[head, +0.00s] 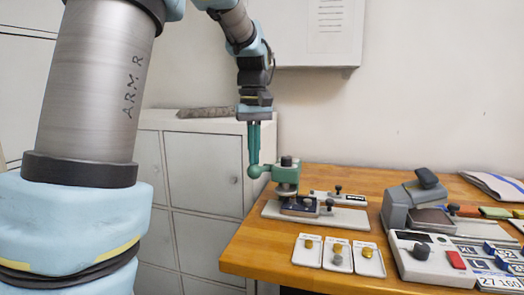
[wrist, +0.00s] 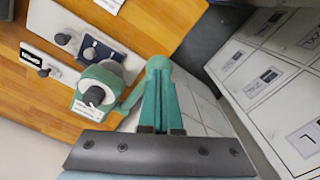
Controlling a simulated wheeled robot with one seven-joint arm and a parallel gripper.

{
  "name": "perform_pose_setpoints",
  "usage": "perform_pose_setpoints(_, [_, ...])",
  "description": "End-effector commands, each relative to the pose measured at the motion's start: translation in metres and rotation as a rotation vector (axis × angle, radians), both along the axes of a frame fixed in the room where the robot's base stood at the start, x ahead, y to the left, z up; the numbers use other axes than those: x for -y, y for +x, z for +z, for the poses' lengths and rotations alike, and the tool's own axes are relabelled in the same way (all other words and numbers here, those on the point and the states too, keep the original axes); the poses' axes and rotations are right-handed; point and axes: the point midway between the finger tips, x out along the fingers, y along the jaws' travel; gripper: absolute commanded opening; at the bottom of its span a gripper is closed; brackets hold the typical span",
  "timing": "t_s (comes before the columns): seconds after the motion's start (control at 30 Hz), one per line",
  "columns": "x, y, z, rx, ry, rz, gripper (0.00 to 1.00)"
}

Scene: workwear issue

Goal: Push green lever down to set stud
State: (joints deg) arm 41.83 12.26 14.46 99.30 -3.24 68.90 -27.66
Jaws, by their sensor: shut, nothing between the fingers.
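The green lever (head: 256,171) sticks out to the left from the head of a small green press (head: 286,172) on the wooden table. In the wrist view the lever (wrist: 133,97) runs from the press (wrist: 97,88) towards my fingers. My gripper (head: 254,160) points down, shut and empty, with its green fingertips at the round end of the lever; I cannot tell whether they touch it. My gripper also shows in the wrist view (wrist: 159,70), where its fingers cover the lever's end. A dark blue piece (head: 300,206) lies under the press head; the stud itself cannot be made out.
Three white cards with knobs (head: 338,255) lie in front of the press. A grey machine (head: 405,203) and a control box (head: 430,255) stand to the right. Grey lockers (head: 202,165) stand behind and left of the table (head: 250,262).

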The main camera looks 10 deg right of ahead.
Motion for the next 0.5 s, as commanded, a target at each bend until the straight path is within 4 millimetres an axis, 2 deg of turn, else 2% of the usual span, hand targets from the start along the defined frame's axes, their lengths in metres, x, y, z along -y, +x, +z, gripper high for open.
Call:
perform_pose_setpoints(0.03, [0.000,0.000,0.007,0.000,0.000,0.000,0.00])
perform_pose_setpoints(0.5, [0.000,0.000,0.039,0.000,-0.001,0.000,0.00])
